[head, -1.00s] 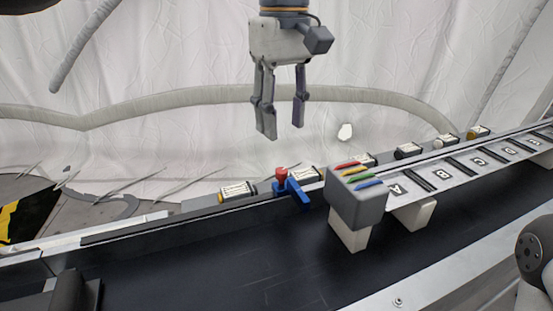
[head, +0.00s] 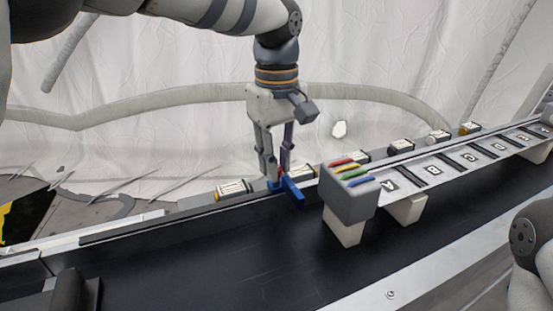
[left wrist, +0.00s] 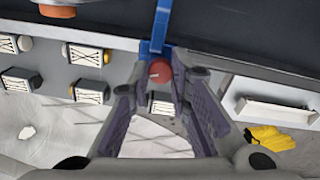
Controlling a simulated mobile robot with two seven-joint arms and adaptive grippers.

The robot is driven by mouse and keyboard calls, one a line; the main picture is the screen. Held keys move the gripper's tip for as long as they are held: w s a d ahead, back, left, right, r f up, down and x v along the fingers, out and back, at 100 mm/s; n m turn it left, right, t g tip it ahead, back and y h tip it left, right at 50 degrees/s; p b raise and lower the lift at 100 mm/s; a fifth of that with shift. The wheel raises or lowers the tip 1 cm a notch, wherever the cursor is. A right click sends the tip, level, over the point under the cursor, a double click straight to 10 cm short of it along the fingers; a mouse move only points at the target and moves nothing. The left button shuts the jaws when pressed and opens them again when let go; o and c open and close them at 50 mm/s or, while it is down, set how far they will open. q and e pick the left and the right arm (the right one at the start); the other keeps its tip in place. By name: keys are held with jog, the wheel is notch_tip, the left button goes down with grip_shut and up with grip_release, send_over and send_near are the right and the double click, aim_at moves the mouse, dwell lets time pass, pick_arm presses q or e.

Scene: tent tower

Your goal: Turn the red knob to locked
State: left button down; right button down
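The red knob (head: 281,173) sits on a blue base with a blue lever (head: 292,189), on the far rail of the black conveyor. My left gripper (head: 279,174) points down over it, one finger on each side. In the left wrist view the red knob (left wrist: 160,70) lies between the two fingertips (left wrist: 161,75), which look closed in on it. The fingers hide part of the knob in the head view. The knob's lock marking cannot be read. My right gripper is not in view.
A grey block with coloured stripes (head: 349,204) stands right of the knob, beside a lettered panel (head: 463,159). Labelled boxes such as this one (head: 233,189) line the far rail.

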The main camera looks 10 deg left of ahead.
pick_arm(q)
jog(key=shift+r+m+p, duration=0.2)
jog(key=shift+m+p, duration=0.15)
jog(key=shift+m, duration=0.85)
jog(key=shift+f+m, duration=0.2)
jog(key=shift+m, duration=0.9)
jog(key=c, duration=1.5)
grip_release()
jog(key=shift+o, duration=0.2)
notch_tip(320, 180, up, 12)
